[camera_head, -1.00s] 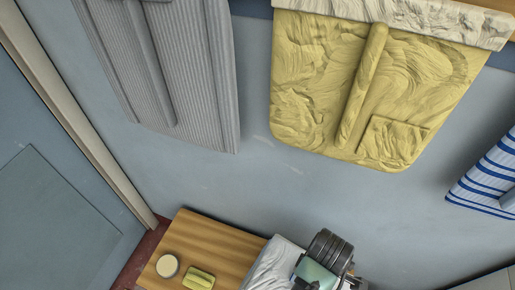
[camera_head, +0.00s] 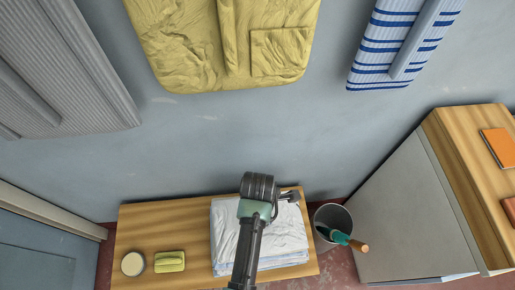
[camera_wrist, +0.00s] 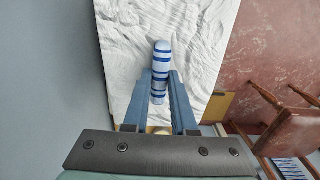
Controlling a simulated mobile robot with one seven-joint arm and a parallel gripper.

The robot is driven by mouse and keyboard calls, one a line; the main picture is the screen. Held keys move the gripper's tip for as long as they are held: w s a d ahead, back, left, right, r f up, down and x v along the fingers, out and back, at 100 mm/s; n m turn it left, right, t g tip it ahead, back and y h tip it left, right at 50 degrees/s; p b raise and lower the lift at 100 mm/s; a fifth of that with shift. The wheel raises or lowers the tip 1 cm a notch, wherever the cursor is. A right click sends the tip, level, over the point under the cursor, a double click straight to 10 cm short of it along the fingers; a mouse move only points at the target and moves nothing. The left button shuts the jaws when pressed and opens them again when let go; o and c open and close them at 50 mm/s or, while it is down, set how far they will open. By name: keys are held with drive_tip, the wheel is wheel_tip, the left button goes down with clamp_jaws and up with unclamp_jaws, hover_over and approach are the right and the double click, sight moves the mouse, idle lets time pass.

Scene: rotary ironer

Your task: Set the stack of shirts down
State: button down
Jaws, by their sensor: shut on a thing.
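The stack of shirts (camera_head: 228,240) is a flat white folded pile with bluish layers at its near edge. In the head view it lies over the right part of the wooden table (camera_head: 150,220); I cannot tell whether it touches the wood. My gripper sits above the stack, its fingers partly hidden by my arm. In the wrist view my gripper (camera_wrist: 160,88) is shut on a blue-and-white striped roll (camera_wrist: 161,62) that stands out from the white cloth (camera_wrist: 190,30). The underside of the stack is hidden.
A round pale-topped thing (camera_head: 133,263) and a yellow folded cloth (camera_head: 169,261) are on the table's left. A bin (camera_head: 333,219) with a green-and-wood tool stands right of the table. A cabinet (camera_head: 410,210) is farther right. A wooden chair (camera_wrist: 295,130) shows in the wrist view.

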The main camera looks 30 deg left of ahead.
drive_tip(key=shift+f, duration=1.6)
drive_tip(key=shift+f+b, duration=0.15)
drive_tip(key=shift+b, duration=0.15)
drive_tip(key=c, duration=0.7)
unclamp_jaws()
drive_tip(key=shift+f, duration=0.1)
wheel_tip(320, 180, up, 12)
drive_tip(key=shift+r+p, duration=0.2)
drive_tip(key=shift+p, duration=0.75)
